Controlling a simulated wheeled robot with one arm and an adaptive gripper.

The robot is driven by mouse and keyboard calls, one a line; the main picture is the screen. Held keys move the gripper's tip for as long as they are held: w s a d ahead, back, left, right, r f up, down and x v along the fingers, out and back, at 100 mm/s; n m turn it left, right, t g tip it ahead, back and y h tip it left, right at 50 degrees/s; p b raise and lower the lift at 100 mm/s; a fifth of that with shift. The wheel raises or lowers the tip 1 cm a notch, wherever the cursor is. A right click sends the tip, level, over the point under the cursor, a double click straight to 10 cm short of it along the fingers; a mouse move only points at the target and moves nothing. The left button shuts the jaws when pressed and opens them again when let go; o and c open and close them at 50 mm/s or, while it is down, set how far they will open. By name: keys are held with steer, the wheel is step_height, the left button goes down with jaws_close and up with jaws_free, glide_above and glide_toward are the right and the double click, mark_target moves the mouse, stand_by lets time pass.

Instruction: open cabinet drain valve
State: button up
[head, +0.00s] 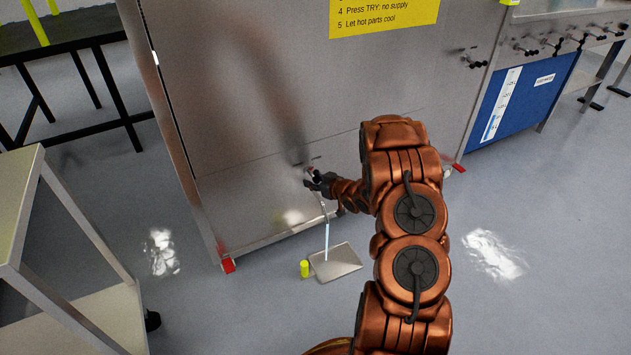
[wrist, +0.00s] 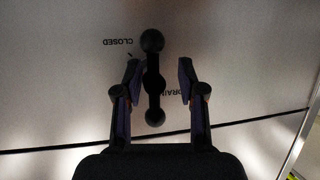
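The cabinet (head: 270,90) is a large brushed-steel box with a drain valve low on its front face. In the wrist view the valve handle (wrist: 152,80) is a dark bar with a round knob at each end, standing roughly upright in the picture. The words CLOSED and DRAIN show beside it, the latter partly covered. My gripper (wrist: 160,80) is open, with one finger on each side of the handle and visible gaps to both. In the head view my gripper (head: 318,180) is at the valve, and the arm hides part of the cabinet front.
A grey tray (head: 336,262) lies on the floor below the valve, with a thin bluish stream or tube above it. A small yellow cylinder (head: 304,268) stands beside the tray. A table (head: 70,45) is at the back left and a trolley (head: 25,200) at the near left.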

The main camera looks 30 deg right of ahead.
steer(key=shift+s+d, duration=0.15)
steer(key=shift+d, duration=0.1)
steer(key=v, duration=1.1)
steer(key=shift+s, duration=0.4)
steer(key=shift+r, duration=0.15)
step_height(320, 180, up, 16)
steer(key=d+g+h+p, duration=0.2)
steer(key=g+h+p, duration=0.2)
steer(key=p, duration=0.5)
steer(key=s+a+r+m+g+h+p, duration=0.1)
steer(key=s+a+r+g+p, duration=0.2)
steer(key=r, duration=0.4)
steer(key=s+a+r+m+g+h+p, duration=0.1)
steer(key=s+a+r+p, duration=0.1)
steer(key=s+r+p, duration=0.4)
steer(key=s+a+r+g+y+p, duration=0.2)
steer(key=s+a+r+p, duration=0.4)
steer(key=s+a+r, duration=0.5)
steer(key=s+a+r+g+y+p, duration=0.2)
steer(key=s+a+r+g+p, duration=0.3)
steer(key=s+a+r, duration=0.6)
steer(key=s+a+p, duration=0.2)
steer(key=s+a, duration=0.2)
steer(key=s, duration=0.1)
steer(key=shift+s+a+r+y, duration=0.3)
steer(key=shift+s+a+r, duration=0.05)
steer(key=shift+a+r, duration=0.05)
